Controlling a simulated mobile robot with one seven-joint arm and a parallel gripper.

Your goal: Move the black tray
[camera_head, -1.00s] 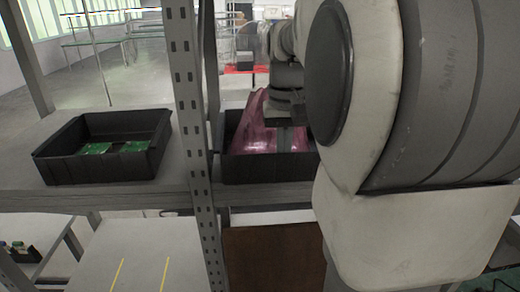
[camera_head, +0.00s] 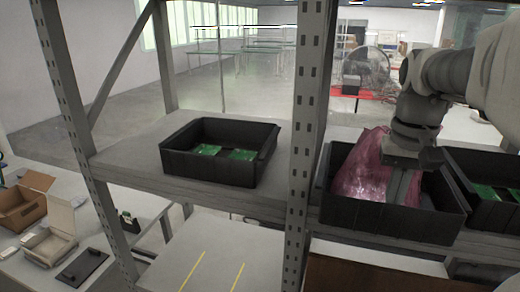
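Several black trays stand on the grey metal shelf. The left black tray (camera_head: 218,172) holds two green circuit boards (camera_head: 207,149). The middle black tray (camera_head: 385,219), right of the shelf post, holds a crumpled pink translucent bag (camera_head: 361,172). A right black tray (camera_head: 458,172), cut off by the picture edge, holds green boards. My gripper (camera_head: 400,185) points down over the middle tray, beside the pink bag. Its fingertips are not clear, so I cannot tell whether it is open or touches the bag.
A perforated shelf post (camera_head: 304,130) stands between the left and middle trays. Free shelf surface (camera_head: 120,150) lies left of the left tray. A cardboard box (camera_head: 22,203) and an open carton (camera_head: 52,235) sit on a lower table at left.

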